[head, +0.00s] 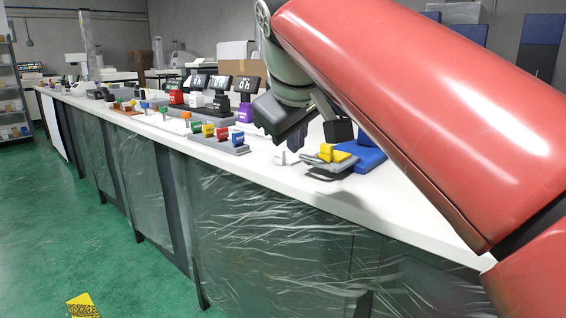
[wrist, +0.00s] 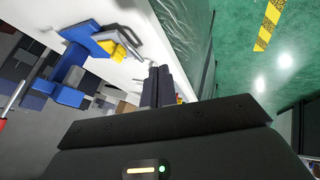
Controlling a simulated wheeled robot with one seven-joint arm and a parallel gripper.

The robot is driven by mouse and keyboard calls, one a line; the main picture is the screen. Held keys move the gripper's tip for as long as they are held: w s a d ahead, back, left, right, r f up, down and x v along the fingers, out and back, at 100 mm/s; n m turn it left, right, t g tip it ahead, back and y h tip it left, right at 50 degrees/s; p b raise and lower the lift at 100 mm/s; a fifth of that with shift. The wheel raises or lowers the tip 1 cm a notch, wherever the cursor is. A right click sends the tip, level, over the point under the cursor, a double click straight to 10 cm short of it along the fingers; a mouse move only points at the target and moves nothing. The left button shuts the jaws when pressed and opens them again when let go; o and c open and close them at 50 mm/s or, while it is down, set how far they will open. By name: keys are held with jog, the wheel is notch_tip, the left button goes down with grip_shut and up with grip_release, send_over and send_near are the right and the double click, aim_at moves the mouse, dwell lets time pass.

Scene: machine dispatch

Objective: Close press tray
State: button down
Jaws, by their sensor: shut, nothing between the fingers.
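The press is a blue machine (head: 365,156) on the white bench, partly hidden behind my red arm in the head view. It also shows at upper left in the wrist view (wrist: 73,72). Its grey tray (head: 318,162) sticks out from the blue body toward the bench's front edge. A yellow piece (head: 333,152) sits at the tray; it also shows in the wrist view (wrist: 122,56). My gripper (head: 291,150) is shut and empty, above the bench just left of the tray. Its dark fingers show in the wrist view (wrist: 158,72). I cannot tell whether they touch anything.
A small white part (head: 285,158) stands on the bench below my gripper. A grey rack with coloured blocks (head: 222,144) and several dark display units (head: 245,86) stand farther left. The white bench top (head: 262,172) is clear along its front edge.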

aim_at(336, 157)
jog(key=w+f, duration=0.2)
jog(key=w, duration=0.1)
jog(key=w+d+f+b, duration=0.1)
jog(key=w+f, duration=0.1)
jog(key=w, duration=0.1)
jog(key=w+f, duration=0.2)
jog(key=w, duration=0.1)
jog(key=shift+d+f+b, duration=0.15)
jog(key=shift+f+b, duration=0.2)
jog(key=shift+f, duration=0.05)
jog(key=shift+w+d, duration=0.25)
jog(key=shift+w, duration=0.05)
jog(key=shift+r, duration=0.1)
jog(key=shift+w+d+r+p, duration=0.1)
jog(key=shift+w+d+p, duration=0.1)
jog(key=shift+w+p, duration=0.1)
jog(key=w+d+p, duration=0.4)
jog(key=w, duration=0.1)
jog(key=w+d+p, duration=0.2)
jog(key=w, duration=0.1)
jog(key=shift+d, duration=0.2)
jog(key=shift+w+d, duration=0.1)
jog(key=shift+w, duration=0.05)
